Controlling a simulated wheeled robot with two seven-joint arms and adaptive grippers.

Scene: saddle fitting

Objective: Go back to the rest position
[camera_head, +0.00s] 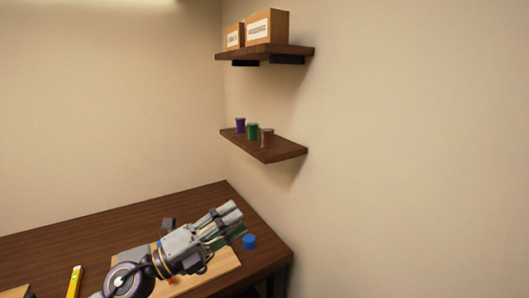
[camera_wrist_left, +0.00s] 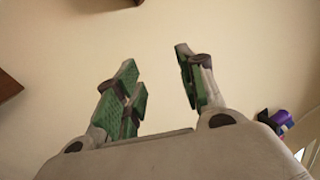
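My left gripper (camera_head: 228,219) reaches in over the right part of the brown table, above a light wooden board (camera_head: 221,267). In the left wrist view its green-padded fingers (camera_wrist_left: 156,60) stand apart with only bare wall between them, so it is open and empty. My right gripper is in neither view.
A blue round piece (camera_head: 249,242) stands right of the gripper. A small orange piece (camera_head: 171,281) and a grey sheet (camera_head: 132,254) are partly hidden by my arm. A yellow level (camera_head: 74,282) lies left. Wall shelves hold jars (camera_head: 253,131) and boxes (camera_head: 266,26). The back-left table is clear.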

